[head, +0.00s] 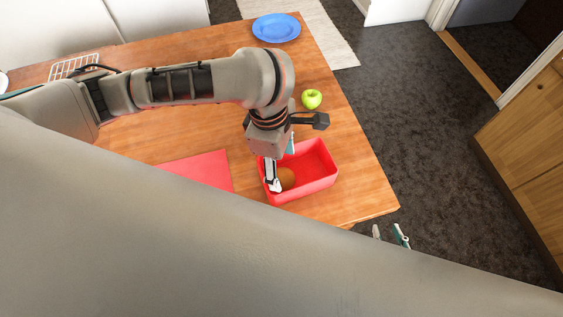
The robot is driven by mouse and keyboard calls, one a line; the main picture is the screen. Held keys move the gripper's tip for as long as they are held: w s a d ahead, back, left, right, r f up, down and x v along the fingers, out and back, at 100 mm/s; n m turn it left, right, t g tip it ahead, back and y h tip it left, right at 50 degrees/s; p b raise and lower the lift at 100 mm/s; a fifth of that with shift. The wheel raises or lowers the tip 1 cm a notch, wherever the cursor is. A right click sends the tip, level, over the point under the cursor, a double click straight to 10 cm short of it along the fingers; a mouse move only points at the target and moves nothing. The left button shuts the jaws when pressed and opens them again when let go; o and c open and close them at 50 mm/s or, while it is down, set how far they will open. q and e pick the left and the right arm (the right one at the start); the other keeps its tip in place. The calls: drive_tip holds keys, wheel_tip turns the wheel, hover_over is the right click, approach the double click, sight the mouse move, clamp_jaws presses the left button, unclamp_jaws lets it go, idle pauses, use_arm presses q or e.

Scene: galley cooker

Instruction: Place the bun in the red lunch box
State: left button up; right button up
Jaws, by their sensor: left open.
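The red lunch box (318,184) sits on the wooden table near its front right corner. The brown bun (288,179) is inside it, at the left end, partly hidden by a finger of my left gripper. My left gripper (282,168) is open and points down into the left part of the box, with one finger beside the bun; whether it touches the bun cannot be told. My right gripper (389,232) shows only its fingertips, apart and empty, past the table's front edge.
A green apple (312,99) lies behind the box. A blue plate (276,28) is at the far end of the table (345,130). A red mat (205,170) lies left of the box. A white wire rack (73,66) is at the far left. My own arm covers the foreground.

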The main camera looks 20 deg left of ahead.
use_arm(q)
wheel_tip(320, 180, up, 12)
drive_tip(key=a+p, duration=0.1)
drive_tip(key=p, duration=0.1)
drive_tip(key=shift+a+r+p, duration=0.2)
drive_tip(key=shift+r+p, duration=0.05)
drive_tip(key=shift+p, duration=0.15)
drive_tip(key=shift+s, duration=0.15)
